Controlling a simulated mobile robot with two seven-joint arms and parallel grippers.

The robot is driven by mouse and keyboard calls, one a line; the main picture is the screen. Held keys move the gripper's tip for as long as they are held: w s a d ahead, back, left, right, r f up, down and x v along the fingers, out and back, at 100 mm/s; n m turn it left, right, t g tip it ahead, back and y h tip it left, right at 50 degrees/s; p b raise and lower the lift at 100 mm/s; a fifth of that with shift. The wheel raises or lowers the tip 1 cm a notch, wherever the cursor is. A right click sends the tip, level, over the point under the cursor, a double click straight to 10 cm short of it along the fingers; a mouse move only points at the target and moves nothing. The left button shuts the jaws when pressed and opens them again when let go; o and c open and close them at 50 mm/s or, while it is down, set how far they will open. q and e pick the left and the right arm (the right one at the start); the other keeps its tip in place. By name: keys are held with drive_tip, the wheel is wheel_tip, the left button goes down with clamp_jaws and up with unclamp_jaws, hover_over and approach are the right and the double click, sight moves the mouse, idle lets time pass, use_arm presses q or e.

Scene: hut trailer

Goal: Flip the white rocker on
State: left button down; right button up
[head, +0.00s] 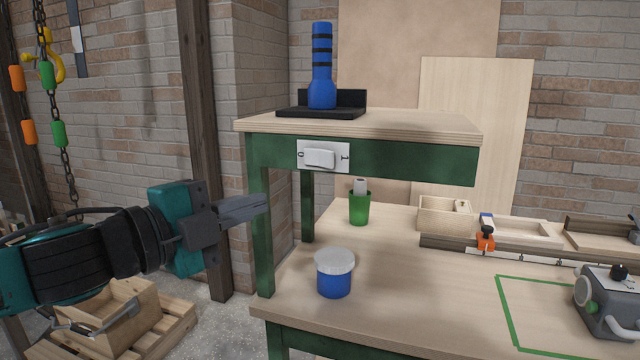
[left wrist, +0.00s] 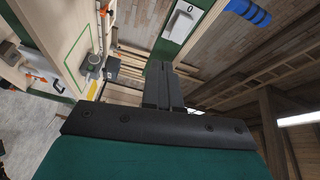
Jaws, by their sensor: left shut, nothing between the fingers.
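The white rocker (head: 319,157) sits on a pale plate on the green front rail of the raised shelf. A 0 mark is at the plate's left and a 1 mark at its right. I cannot tell for sure which side is pressed in. My left gripper (head: 264,202) is shut and empty, left of and lower than the rocker, apart from it. In the left wrist view, the shut fingers (left wrist: 160,68) point toward the bench, and the switch plate with the rocker (left wrist: 183,18) shows near the top. My right gripper is not in view.
A blue bottle-shaped thing (head: 321,70) stands on a black base on the shelf. The shelf's green leg (head: 262,235) is close to my left fingertips. Below are a blue pot (head: 334,283) with a pale lid and a green cup (head: 359,208). Space before the rocker is clear.

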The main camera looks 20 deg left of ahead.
use_arm(q)
drive_tip(key=shift+s+a+r+m+b, duration=0.1)
drive_tip(key=shift+s+r+m+b, duration=0.2)
drive_tip(key=shift+r+m, duration=0.25)
drive_tip(key=shift+s+r+m+b, duration=0.15)
drive_tip(key=shift+s+r+m, duration=0.3)
drive_tip(key=shift+r, duration=0.2)
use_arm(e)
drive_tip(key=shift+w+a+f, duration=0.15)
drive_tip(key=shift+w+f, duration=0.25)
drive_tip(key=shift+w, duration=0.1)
use_arm(q)
drive_tip(key=shift+w, duration=0.1)
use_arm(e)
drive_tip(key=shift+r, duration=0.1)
use_arm(q)
drive_tip(key=p, duration=0.6)
approach(331, 164)
drive_tip(key=x, duration=0.7)
drive_tip(key=shift+f, duration=0.15)
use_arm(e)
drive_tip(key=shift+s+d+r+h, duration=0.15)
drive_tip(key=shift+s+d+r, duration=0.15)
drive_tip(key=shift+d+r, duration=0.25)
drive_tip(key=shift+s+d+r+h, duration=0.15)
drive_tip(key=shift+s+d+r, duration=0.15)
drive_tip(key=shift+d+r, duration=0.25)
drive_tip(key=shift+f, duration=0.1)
